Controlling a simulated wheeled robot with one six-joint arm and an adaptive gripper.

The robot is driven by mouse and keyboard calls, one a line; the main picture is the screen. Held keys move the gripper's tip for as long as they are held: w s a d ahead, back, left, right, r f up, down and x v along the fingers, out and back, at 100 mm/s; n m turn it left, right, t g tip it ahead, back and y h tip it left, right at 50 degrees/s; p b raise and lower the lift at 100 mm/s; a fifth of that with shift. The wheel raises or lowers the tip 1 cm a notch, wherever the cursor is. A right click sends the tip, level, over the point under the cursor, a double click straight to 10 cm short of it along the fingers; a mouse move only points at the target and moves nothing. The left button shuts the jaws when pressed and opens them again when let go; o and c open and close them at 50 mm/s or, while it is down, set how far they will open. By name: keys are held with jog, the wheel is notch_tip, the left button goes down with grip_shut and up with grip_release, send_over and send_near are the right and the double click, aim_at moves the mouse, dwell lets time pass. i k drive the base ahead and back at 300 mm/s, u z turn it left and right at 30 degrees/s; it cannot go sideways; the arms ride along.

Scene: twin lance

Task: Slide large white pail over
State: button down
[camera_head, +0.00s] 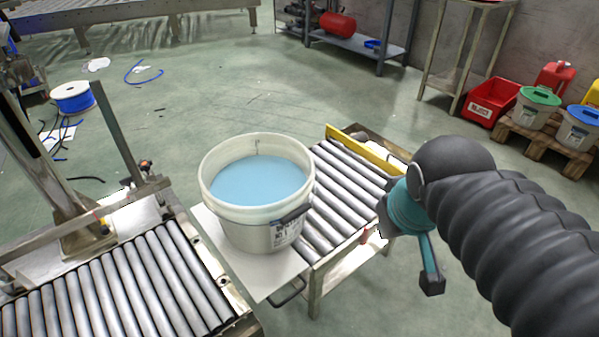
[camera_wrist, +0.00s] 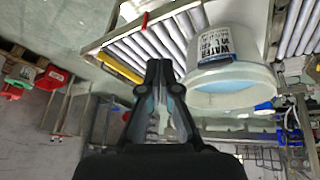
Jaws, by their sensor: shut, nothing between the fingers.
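The large white pail (camera_head: 276,236), holding light blue liquid, stands upright on a pale flat plate (camera_head: 262,277) between two roller conveyors. It has a dark side handle and a printed label. In the wrist view, the pail (camera_wrist: 212,47) appears upside down, its label reading "WATER". My gripper (camera_wrist: 158,66) is shut and empty, beside the pail with a visible gap in that view. In the head view, my gripper (camera_head: 384,214) is over the right edge of the right conveyor, right of the pail. Its fingertips are mostly hidden there by my wrist.
The right roller conveyor (camera_head: 337,190) has a yellow rail (camera_head: 365,152) along its far side. Smaller pails (camera_head: 535,108) and a red bin (camera_head: 490,101) sit far right.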

aim_at(255, 178)
jog(key=z, duration=0.5)
jog(key=k, duration=1.25)
jog(key=z, duration=0.85)
jog(key=i, duration=1.15)
jog(key=u, duration=0.4)
jog(key=i, duration=0.85)
jog(key=u, duration=1.3)
jog(key=i, duration=0.45)
jog(key=u, duration=0.4)
